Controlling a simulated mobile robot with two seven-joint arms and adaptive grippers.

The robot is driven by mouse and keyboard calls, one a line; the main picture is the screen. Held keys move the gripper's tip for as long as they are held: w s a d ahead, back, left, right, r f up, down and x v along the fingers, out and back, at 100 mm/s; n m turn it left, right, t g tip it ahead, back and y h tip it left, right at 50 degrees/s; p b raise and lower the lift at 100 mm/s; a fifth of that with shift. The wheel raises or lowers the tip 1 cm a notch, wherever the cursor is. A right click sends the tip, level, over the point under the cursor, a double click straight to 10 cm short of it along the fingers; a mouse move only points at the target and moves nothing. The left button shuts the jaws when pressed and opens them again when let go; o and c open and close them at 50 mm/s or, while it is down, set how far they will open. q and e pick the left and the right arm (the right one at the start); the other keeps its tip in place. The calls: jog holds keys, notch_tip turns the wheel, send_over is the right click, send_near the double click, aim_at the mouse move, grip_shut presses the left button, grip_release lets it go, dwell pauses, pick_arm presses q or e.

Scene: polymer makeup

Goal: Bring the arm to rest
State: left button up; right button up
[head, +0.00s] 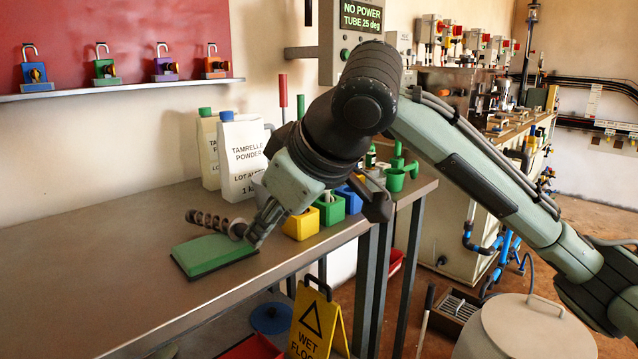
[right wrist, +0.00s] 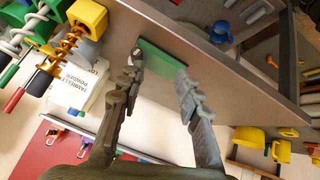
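My right gripper (head: 262,220) reaches down over the workbench beside a green pad (head: 212,255). In the right wrist view its two fingers (right wrist: 158,78) stand wide apart with nothing between them. A dark spiral screw (head: 208,221) lies on or just over the pad; its near end is beside the fingers. In the right wrist view the green pad (right wrist: 160,58) is beyond the fingertips, and the screw is mostly hidden behind the left-hand finger. My left gripper is not in view.
White powder containers (head: 241,158) stand at the wall behind the gripper. Yellow (head: 300,224), green and blue holders line the bench's right edge. Coloured padlocks (head: 105,66) sit on a wall shelf. A yellow wet-floor sign (head: 315,322) stands below. The bench's left part is clear.

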jog(key=w+d+f+m+t+h, duration=0.1)
jog(key=w+d, duration=0.2)
jog(key=d, duration=0.4)
jog(key=w+d+f+m+h, duration=0.1)
jog(key=w+d+m+h, duration=0.15)
jog(key=d, duration=0.45)
jog(key=d+f+m, duration=0.1)
jog(key=d+f, duration=0.3)
jog(key=f, duration=0.6)
jog(key=w+d+f+m, duration=0.1)
jog(key=d+f, duration=0.4)
jog(key=f, duration=0.4)
jog(key=d+f+m, duration=0.2)
jog(key=d+f, duration=0.2)
jog(key=f, duration=0.6)
jog(key=s+d+f+g+h, duration=0.4)
jog(key=s+d+f+h, duration=0.3)
jog(key=s+d+f, duration=1.45)
jog(key=s+a+f+m+y, duration=0.1)
jog(key=s+a+y, duration=0.1)
jog(key=a, duration=0.6)
jog(key=s+a+f+m+y, duration=0.2)
jog(key=a, duration=0.5)
jog(key=shift+s+a+f, duration=0.15)
jog(key=shift+a+f, duration=0.1)
jog(key=shift+a, duration=0.1)
